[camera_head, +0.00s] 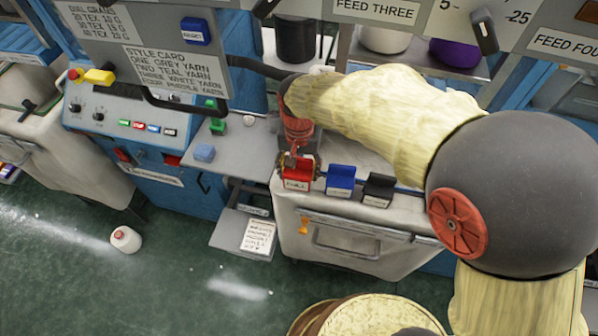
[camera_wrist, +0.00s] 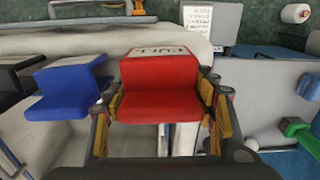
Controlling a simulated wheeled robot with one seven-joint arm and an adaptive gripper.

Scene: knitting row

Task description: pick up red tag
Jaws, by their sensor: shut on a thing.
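The red tag (camera_head: 297,172) is a bent red block with a white lettered label, at the left end of a row of tags along the white bin's edge. In the wrist view the red tag (camera_wrist: 160,88) fills the middle, its label facing away at the top. My gripper (camera_head: 296,162) reaches down on it from above. In the wrist view my gripper (camera_wrist: 161,103) has a finger with a yellowish pad on each side of the tag, closed on it. I cannot tell whether the tag is clear of its support.
A blue tag (camera_head: 341,180) and a black tag (camera_head: 378,190) stand close to the right of the red one. A light blue block (camera_head: 204,152) and a green piece (camera_head: 218,125) lie on the grey shelf (camera_head: 245,148) at left.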

